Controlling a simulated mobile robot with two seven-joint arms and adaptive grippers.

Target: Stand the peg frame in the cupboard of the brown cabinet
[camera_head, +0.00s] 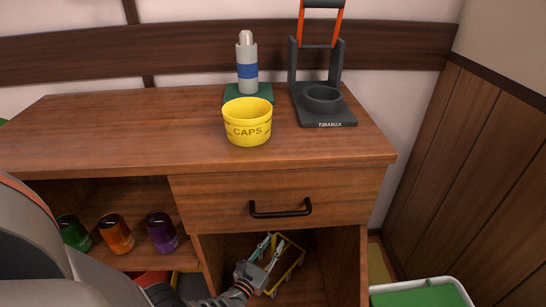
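The brown cabinet (215,177) fills the middle of the head view, with its cupboard (339,268) open under the drawer. The yellow peg frame (296,262) is inside the cupboard, low down and partly hidden by my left gripper (269,247). That gripper reaches in from the lower left, right at the frame. Its two fingers stand apart, and I see nothing clamped between them. Whether they touch the frame, I cannot tell. The frame's lower part is hard to make out. My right gripper is not in view.
The drawer (280,199) above is shut, with a black handle (280,211). On top stand a yellow CAPS tub (248,131), a white-and-blue bottle (247,71) and a dark stand (325,117). Several jars (116,236) fill the left shelf. A green-filled bin (420,296) is at right.

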